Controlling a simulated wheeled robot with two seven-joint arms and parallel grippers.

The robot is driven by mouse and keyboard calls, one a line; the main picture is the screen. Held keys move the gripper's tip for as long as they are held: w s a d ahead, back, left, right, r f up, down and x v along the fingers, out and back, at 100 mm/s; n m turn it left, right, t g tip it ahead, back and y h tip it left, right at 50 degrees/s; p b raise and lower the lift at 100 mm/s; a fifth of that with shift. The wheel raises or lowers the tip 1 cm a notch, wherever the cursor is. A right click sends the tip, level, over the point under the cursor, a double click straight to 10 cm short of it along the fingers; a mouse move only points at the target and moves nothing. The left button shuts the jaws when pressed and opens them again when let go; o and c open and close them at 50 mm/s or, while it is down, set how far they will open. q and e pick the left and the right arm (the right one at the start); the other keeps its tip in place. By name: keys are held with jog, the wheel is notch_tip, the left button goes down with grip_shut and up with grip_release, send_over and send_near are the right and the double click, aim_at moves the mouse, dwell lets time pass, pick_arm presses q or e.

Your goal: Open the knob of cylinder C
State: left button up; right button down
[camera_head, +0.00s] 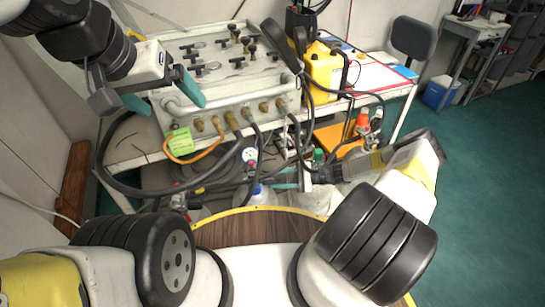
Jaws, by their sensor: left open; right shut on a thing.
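The air panel (225,75) stands on the table, with several valve handles on top and hose fittings along its front. Below and beside it are cylinder valves among black hoses; no letter marking cylinder C is readable. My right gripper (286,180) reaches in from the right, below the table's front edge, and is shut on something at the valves. Its fingers and the hoses hide most of what it holds. A pale cylinder (318,203) shows just below it. My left gripper (163,97) is open and empty, with teal fingertips apart, in front of the panel's left side.
Black hoses (110,170) loop below the table. A grey chair (413,38) stands behind; the green floor (490,180) at right is clear.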

jog(key=shift+n, duration=0.3)
jog(key=c, duration=0.9)
grip_release()
jog(key=shift+d+f, duration=0.1)
jog(key=shift+d, duration=3.85)
